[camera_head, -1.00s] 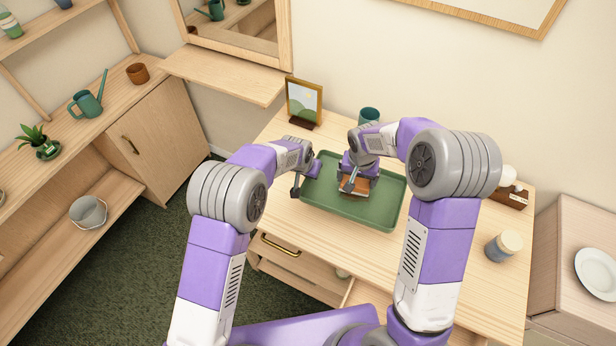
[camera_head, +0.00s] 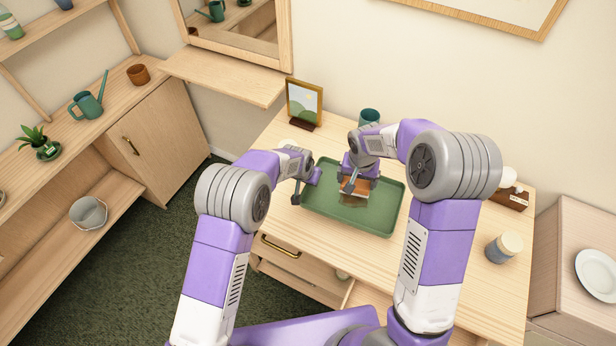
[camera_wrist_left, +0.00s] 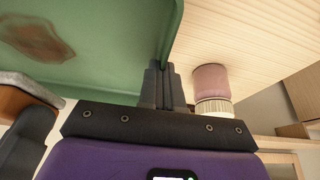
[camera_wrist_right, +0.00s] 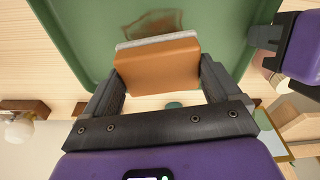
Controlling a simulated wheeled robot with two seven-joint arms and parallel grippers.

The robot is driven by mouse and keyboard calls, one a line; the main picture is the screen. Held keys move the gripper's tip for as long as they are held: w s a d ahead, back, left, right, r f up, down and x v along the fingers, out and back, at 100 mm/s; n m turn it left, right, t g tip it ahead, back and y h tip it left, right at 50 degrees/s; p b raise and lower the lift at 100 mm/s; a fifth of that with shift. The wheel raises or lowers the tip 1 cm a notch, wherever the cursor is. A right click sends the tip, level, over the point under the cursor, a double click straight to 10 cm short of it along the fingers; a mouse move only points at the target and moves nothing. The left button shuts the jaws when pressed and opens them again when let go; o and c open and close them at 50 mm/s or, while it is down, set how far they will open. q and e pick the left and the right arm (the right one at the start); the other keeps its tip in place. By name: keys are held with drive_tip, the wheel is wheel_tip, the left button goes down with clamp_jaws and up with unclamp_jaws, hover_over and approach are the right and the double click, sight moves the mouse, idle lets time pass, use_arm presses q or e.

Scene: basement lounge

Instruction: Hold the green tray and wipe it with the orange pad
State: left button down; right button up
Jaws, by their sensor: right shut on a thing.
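The green tray (camera_head: 330,215) is over the wooden table top, with a brown stain (camera_head: 352,202) on its inner floor. My left gripper (camera_head: 299,191) is at the tray's left edge. In the left wrist view its fingers (camera_wrist_left: 166,84) are close together on the tray's rim (camera_wrist_left: 171,35). My right gripper (camera_head: 355,184) is shut on the orange pad (camera_wrist_right: 158,70), above the tray's inside. The pad's pale underside lies beside the stain (camera_wrist_right: 152,24) in the right wrist view. I cannot tell whether the pad touches the tray.
A picture frame (camera_head: 304,103) and a teal cup (camera_head: 369,117) stand behind the tray. A jar (camera_head: 503,246) and a small wooden box (camera_head: 511,197) are on the table at right. A pink jar (camera_wrist_left: 210,82) shows near the left gripper.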

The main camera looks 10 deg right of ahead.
sight(308, 186)
use_arm(q)
drive_tip(key=shift+f, duration=0.75)
drive_tip(key=shift+f, duration=0.25)
drive_tip(key=shift+f, duration=1)
drive_tip(key=shift+f, duration=0.45)
drive_tip(key=shift+f, duration=0.5)
drive_tip(key=shift+f, duration=0.2)
drive_tip(key=c, duration=1.1)
unclamp_jaws()
drive_tip(key=shift+c, duration=0.3)
